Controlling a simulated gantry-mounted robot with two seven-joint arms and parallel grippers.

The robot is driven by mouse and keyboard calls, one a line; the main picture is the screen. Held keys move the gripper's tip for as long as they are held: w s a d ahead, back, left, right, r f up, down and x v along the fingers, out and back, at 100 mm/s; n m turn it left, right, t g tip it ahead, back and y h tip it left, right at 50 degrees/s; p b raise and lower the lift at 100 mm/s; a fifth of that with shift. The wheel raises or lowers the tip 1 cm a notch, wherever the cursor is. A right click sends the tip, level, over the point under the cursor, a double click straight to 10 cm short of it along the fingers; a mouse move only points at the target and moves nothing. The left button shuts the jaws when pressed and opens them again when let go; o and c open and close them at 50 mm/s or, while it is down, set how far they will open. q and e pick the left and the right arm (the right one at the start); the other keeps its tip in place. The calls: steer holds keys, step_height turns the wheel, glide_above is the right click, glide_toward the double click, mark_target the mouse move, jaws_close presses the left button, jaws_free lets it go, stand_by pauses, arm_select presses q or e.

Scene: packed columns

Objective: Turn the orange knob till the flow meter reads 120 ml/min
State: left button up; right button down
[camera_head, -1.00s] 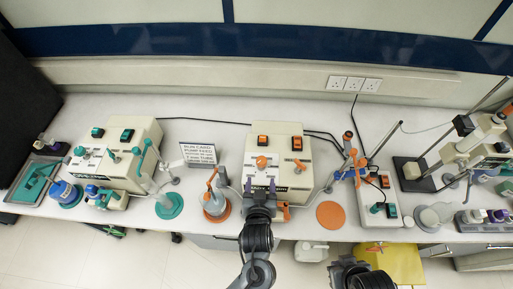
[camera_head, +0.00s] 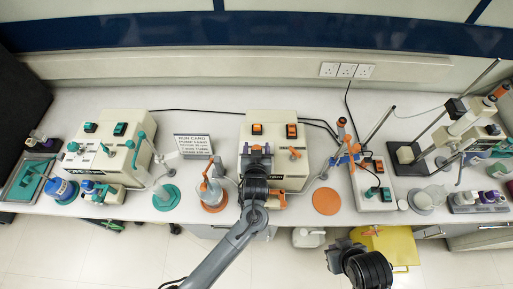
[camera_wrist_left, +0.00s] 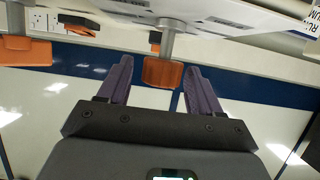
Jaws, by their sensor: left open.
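The cream pump with orange switches (camera_head: 275,112) stands mid-bench. My left gripper (camera_head: 256,152) is over its front left, with purple fingers open. In the left wrist view, an orange knob (camera_wrist_left: 163,72) on a grey shaft sits ahead of and between the open fingertips, not gripped. In the head view the gripper mostly covers this knob. A second orange knob (camera_head: 294,153) is on the pump's right, clear of the gripper. I cannot make out a flow meter reading. My right gripper (camera_head: 340,250) is low in front of the bench, its fingers unclear.
A printed run card (camera_head: 194,145) stands left of the pump. A teal-switched pump (camera_head: 112,130) is farther left. A yellow bin (camera_head: 395,243) is below the bench.

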arm_select(q)
steer(key=shift+w, duration=0.1)
steer(key=shift+c, duration=0.4)
steer(key=c, duration=0.9)
steer(key=shift+m+h, duration=0.3)
steer(key=shift+h, duration=0.1)
steer(key=shift+a+m+g+h+p, duration=0.15)
steer(key=shift+m+g+h+p, duration=0.15)
steer(key=shift+m+h+p, duration=0.55)
steer(key=m+g+h, duration=0.1)
steer(key=m+h, duration=0.2)
steer(key=m+g+h, duration=0.1)
steer(key=m+h, duration=0.1)
steer(key=h, duration=0.1)
steer(key=shift+w+m, duration=0.1)
steer(key=shift+m, duration=0.15)
steer(key=shift+m+g+h+b, duration=0.45)
steer(key=shift+m+g+h, duration=0.6)
steer(key=shift+m+g, duration=0.45)
